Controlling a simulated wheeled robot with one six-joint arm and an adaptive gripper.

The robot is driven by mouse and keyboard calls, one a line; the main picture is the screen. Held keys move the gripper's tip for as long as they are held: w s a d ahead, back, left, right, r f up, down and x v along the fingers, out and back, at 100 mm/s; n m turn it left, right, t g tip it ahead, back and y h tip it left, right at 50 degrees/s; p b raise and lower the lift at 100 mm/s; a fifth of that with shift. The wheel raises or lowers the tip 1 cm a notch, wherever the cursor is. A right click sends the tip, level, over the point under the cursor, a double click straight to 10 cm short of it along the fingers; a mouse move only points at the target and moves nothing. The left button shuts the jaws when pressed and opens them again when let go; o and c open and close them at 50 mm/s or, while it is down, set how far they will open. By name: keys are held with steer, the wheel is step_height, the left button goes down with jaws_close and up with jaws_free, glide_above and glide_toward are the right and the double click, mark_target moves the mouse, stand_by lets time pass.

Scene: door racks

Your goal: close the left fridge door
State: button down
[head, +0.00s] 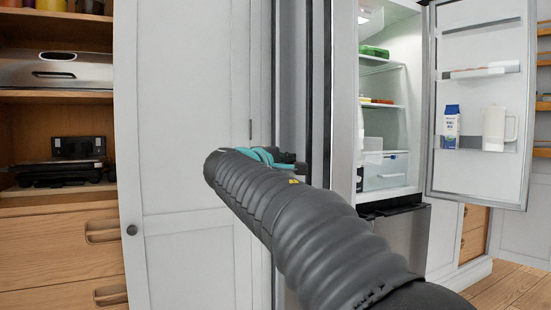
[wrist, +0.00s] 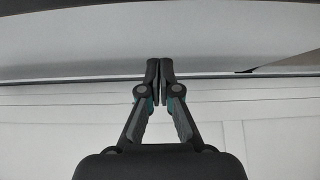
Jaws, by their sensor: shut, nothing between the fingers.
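The fridge (head: 392,120) stands open at the right in the head view, its lit shelves showing. Its left door (head: 292,75) appears as a narrow, nearly edge-on grey panel with dark vertical edges, standing open left of the shelves. My arm hides its lower part. The right door (head: 481,100) is swung wide open. My gripper (head: 290,162) is in front of the left door, mostly hidden behind my own arm. In the wrist view my gripper (wrist: 160,68) is shut and empty, fingertips over a grey panel edge. I cannot tell whether they touch it.
A tall white cabinet (head: 190,100) stands left of the fridge. Wooden shelves and drawers (head: 55,230) are at the far left. A milk carton (head: 451,126) and a white pitcher (head: 497,128) sit in the right door. Wooden floor (head: 510,285) shows at the lower right.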

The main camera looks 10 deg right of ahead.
steer(key=d, duration=0.3)
steer(key=shift+d+r, duration=0.1)
steer(key=shift+d, duration=0.05)
stand_by(0.4)
